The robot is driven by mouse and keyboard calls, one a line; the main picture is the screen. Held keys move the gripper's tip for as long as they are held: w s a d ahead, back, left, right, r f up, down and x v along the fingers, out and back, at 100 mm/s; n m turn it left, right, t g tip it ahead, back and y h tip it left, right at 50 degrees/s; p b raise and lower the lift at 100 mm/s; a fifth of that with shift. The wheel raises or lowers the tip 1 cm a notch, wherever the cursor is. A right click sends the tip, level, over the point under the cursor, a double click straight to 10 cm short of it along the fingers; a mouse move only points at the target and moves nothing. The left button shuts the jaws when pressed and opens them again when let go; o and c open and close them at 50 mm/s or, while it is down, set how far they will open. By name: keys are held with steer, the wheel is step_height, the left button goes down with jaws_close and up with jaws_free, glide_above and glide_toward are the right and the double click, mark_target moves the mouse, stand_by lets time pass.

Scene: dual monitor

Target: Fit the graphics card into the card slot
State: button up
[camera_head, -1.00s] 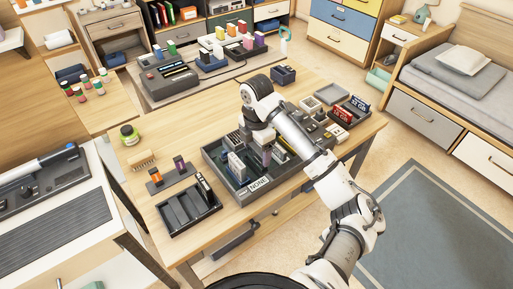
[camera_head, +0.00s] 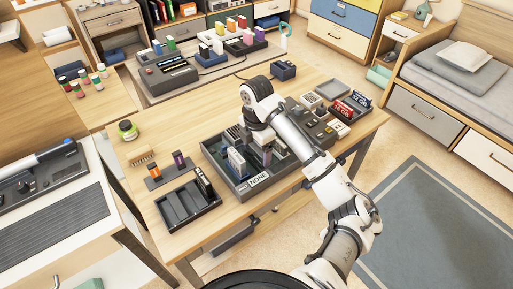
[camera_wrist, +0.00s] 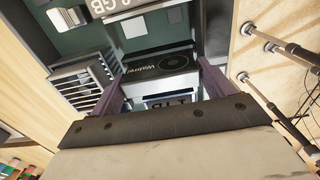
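My gripper (camera_wrist: 162,72) has a purple-grey finger at each end of a black card with a round fan and white lettering, which I take as the graphics card (camera_wrist: 160,65). Both fingers appear to meet its ends. In the head view my gripper (camera_head: 266,152) points down over the open grey computer case (camera_head: 242,190), which has a "NONE" label (camera_head: 259,179) on its front rim. The card slot cannot be made out; my gripper and the card cover part of the case's inside. Whether the card touches the board is unclear.
A part marked "1 TB" (camera_wrist: 168,98) shows below the card in the wrist view. A divided black tray (camera_head: 185,212) lies front left, near a small stand (camera_head: 170,173) with orange and purple pieces. Red parts (camera_head: 344,107) stand at the right.

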steer(key=o, duration=0.4)
steer(key=shift+c, duration=0.2)
step_height(320, 180, up, 14)
stand_by(0.6)
